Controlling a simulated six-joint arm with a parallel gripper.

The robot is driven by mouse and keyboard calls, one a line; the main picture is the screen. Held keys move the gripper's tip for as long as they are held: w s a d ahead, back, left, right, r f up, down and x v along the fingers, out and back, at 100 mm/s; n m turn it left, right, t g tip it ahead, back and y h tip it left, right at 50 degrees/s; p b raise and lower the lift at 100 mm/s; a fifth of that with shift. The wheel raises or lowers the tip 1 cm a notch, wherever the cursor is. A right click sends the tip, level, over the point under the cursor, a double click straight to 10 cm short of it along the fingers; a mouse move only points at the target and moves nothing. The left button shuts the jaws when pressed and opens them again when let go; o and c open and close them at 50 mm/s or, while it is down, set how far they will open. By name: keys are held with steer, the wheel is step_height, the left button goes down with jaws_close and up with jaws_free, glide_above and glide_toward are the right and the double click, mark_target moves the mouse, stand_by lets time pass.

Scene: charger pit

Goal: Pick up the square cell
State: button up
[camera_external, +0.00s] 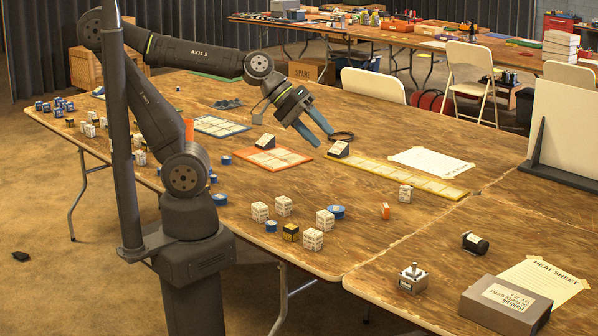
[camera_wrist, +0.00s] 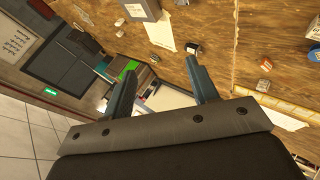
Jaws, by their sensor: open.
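Several box-shaped cells stand on the wooden table, and I cannot tell which one is meant by the square cell. Pale ones stand near the front edge: one at the left (camera_external: 260,212), one behind it (camera_external: 283,206), one at the right (camera_external: 324,220) and one in front (camera_external: 312,239). A dark and yellow cell (camera_external: 290,232) stands among them. Another pale cell (camera_external: 405,193) stands alone by the yellow tray. My gripper (camera_external: 323,139) is open and empty, raised over the table behind these cells. In the wrist view, its fingers (camera_wrist: 160,68) are spread with nothing between them.
Orange (camera_external: 291,164), yellow (camera_external: 455,194) and blue-edged trays lie under and beyond my gripper. Blue round cells (camera_external: 336,213) stand near the pale ones. A black cylinder (camera_external: 475,243), joystick box (camera_external: 412,280) and grey box (camera_external: 490,305) are at right. A white panel (camera_external: 565,125) stands behind.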

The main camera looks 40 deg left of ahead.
steer(key=w+a+r+n+t+y, duration=0.1)
steer(key=w+a+n+t, duration=0.15)
steer(key=w, duration=0.95)
steer(key=w+a+n+t+y, duration=0.1)
steer(key=w+a+n+y, duration=0.25)
steer(key=w+a, duration=0.95)
steer(key=w+a+f+n+y, duration=0.1)
steer(key=w+a+f+y, duration=0.15)
steer(key=a, duration=0.75)
steer(key=w+a+f+n+y, duration=0.15)
steer(key=w+a, duration=0.25)
steer(key=a, duration=0.5)
steer(key=w+a+f+n+y, duration=0.15)
steer(key=w+a, duration=0.25)
steer(key=a, duration=0.6)
steer(key=n+g+y, duration=0.4)
steer(key=n+g, duration=0.2)
glide_above(140, 152)
steer(key=s+d, duration=0.1)
steer(key=d, duration=0.7)
step_height(140, 152, down, 15)
steer(key=x, duration=0.7)
steer(key=a+x, duration=0.1)
steer(key=x, duration=0.3)
steer(key=shift+s+r, duration=0.1)
steer(key=shift+s, duration=0.2)
steer(key=shift+d+x, duration=0.2)
steer(key=shift+x, duration=2.15)
steer(key=shift+a+f, duration=0.35)
steer(key=shift+f, duration=0.3)
